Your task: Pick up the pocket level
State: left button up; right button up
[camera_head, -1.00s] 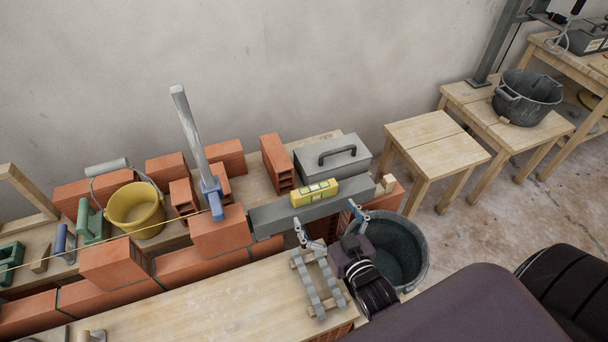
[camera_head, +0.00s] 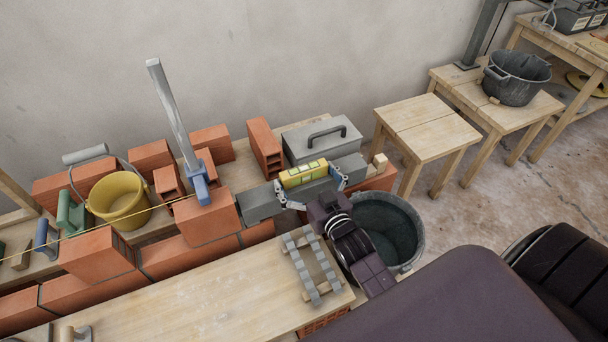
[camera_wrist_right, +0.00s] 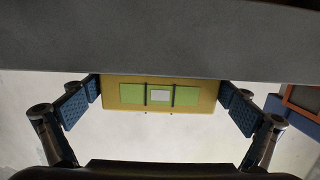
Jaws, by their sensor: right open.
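The pocket level (camera_head: 304,173) is a small yellow block with green panels. It sits on the grey beam (camera_head: 262,203) along the top of the brick wall. My right gripper (camera_head: 309,187) is open, with one finger near each end of the level. In the right wrist view the level (camera_wrist_right: 160,94) lies between the blue finger pads of the right gripper (camera_wrist_right: 160,100). The gaps at the ends are small, and I cannot tell whether a pad touches. My left gripper is not in view.
A grey toolbox (camera_head: 322,139) stands right behind the level. A wooden block (camera_head: 379,161) is to its right. A black bucket (camera_head: 388,232) stands beside my right arm. A yellow bucket (camera_head: 119,201) and an upright grey bar (camera_head: 172,110) are to the left.

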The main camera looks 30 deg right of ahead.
jog(key=c, duration=1)
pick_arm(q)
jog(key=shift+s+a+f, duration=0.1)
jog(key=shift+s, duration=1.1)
pick_arm(e)
jog(key=shift+r, duration=0.1)
